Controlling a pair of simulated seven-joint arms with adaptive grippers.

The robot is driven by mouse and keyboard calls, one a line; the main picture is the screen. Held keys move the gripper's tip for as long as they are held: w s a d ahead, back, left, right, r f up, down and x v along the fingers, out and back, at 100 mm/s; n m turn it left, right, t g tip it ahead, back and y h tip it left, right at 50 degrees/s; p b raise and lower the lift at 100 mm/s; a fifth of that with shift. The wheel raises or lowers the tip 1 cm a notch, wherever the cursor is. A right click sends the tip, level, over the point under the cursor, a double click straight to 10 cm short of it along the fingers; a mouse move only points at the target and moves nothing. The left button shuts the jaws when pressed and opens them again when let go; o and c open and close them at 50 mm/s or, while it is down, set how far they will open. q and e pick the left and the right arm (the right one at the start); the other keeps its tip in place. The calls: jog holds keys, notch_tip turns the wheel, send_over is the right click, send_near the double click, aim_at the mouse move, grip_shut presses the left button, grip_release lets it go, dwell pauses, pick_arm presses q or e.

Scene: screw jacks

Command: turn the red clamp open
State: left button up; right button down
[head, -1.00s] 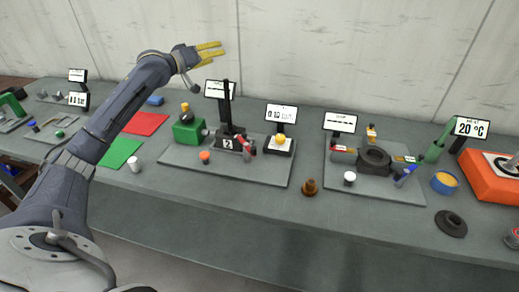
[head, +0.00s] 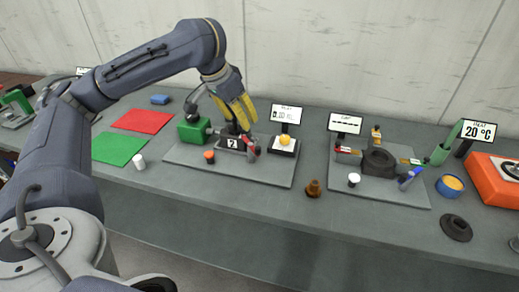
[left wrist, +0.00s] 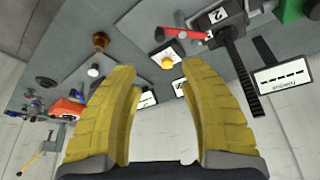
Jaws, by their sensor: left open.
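A red lever (head: 252,147) stands at the front right of a black upright device marked 2. It also shows in the left wrist view (left wrist: 178,33), at the top. My left gripper (head: 240,122), with yellow fingers, is open and points down in front of the black upright. Its two fingers (left wrist: 160,70) are apart with nothing between them, and it hides part of the upright. My right gripper is not in view.
A green block (head: 190,131) and an orange knob (head: 209,156) are left of the device. A yellow-knobbed box (head: 284,146) with a display (head: 286,114) is to the right. The table's front strip is mostly clear.

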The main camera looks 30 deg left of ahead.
aim_at(257, 148)
pick_arm(q)
jog(key=x, duration=1.7)
jog(key=shift+a+f, duration=0.1)
grip_shut()
